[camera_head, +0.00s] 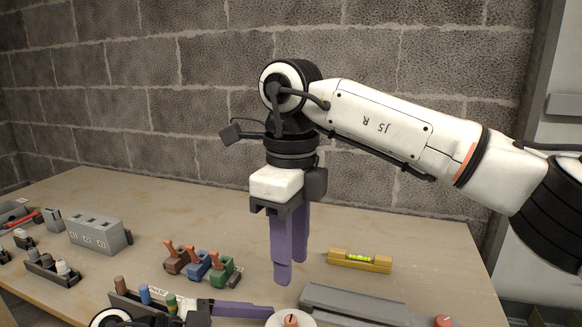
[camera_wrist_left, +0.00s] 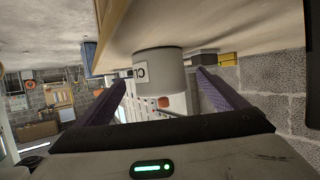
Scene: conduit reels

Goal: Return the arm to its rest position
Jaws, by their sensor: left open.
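My right arm reaches in from the right in the head view. Its gripper (camera_head: 287,275) points straight down above the workbench, its purple fingers overlapping in the view, so their gap cannot be judged. Nothing shows between them. My left gripper (camera_head: 266,312) is low at the bottom edge of the head view, one purple finger pointing right toward a pale round piece with an orange knob (camera_head: 291,320). In the left wrist view its two fingers (camera_wrist_left: 162,78) are wide apart, with a grey cylinder (camera_wrist_left: 158,72) showing beyond and between them. Contact cannot be told.
On the workbench (camera_head: 420,235) stand a grey numbered box (camera_head: 97,234), brown, blue and green clamp-like pieces (camera_head: 199,266), and a rack with coloured pegs (camera_head: 127,302). A yellow level (camera_head: 359,262) and a long grey channel (camera_head: 360,304) lie at right. A block wall (camera_head: 180,100) stands behind.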

